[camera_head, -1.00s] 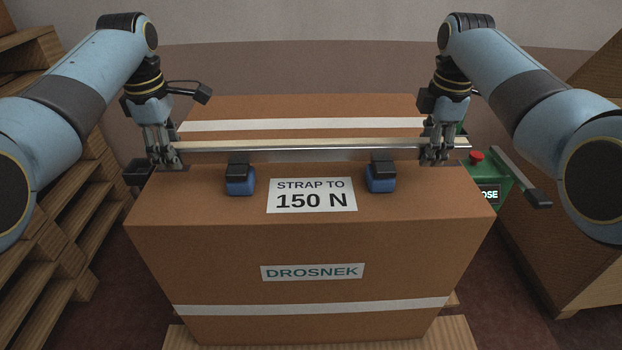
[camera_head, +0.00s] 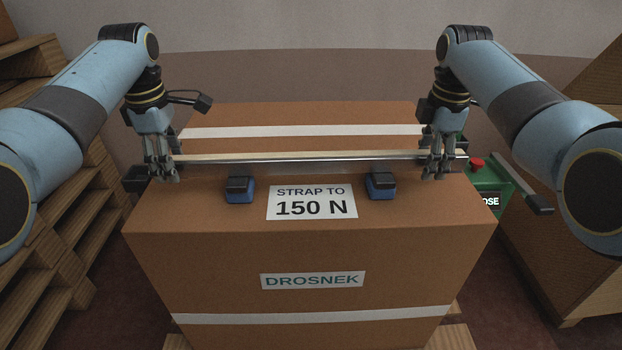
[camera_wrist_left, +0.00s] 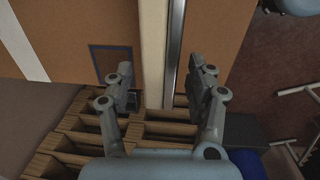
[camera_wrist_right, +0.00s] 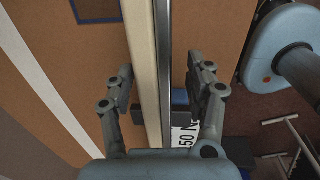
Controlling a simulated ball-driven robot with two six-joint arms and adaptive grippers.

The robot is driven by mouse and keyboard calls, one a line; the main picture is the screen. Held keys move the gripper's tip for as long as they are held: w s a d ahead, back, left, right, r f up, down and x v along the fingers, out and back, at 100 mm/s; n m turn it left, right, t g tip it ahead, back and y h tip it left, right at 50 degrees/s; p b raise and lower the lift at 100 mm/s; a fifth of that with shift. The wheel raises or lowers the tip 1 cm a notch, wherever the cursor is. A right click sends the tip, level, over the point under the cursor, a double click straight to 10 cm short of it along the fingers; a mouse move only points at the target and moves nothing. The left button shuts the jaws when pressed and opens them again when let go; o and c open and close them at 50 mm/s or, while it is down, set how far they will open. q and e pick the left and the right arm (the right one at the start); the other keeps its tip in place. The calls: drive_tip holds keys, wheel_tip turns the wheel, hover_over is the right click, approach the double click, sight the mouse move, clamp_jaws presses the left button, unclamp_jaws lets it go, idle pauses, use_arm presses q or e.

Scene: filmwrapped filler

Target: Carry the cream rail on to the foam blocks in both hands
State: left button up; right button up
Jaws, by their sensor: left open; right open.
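The cream rail (camera_head: 300,156), with a shiny metal strip along its near side, lies crosswise over the brown carton. Two blue foam blocks with dark tops, left (camera_head: 240,191) and right (camera_head: 381,187), show just in front of it. I cannot tell whether the rail touches them. My left gripper (camera_head: 163,172) straddles the rail's left end and my right gripper (camera_head: 438,170) its right end, both open. In the left wrist view the rail (camera_wrist_left: 152,50) runs between the spread fingers. The right wrist view shows the same (camera_wrist_right: 142,60).
The carton (camera_head: 310,245) has a "STRAP TO 150 N" label (camera_head: 312,202). Wooden stepped stacks (camera_head: 65,215) stand at the left and a wooden crate (camera_head: 560,235) at the right. A green box with a red button (camera_head: 477,163) sits beside the carton's right side.

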drive_tip(key=shift+r, duration=0.3)
use_arm(q)
wheel_tip(320, 180, up, 12)
drive_tip(key=shift+s+f, duration=0.15)
drive_tip(key=shift+s, duration=0.3)
use_arm(e)
wheel_tip(320, 180, up, 11)
drive_tip(key=s, duration=0.1)
drive_tip(key=shift+r, duration=0.2)
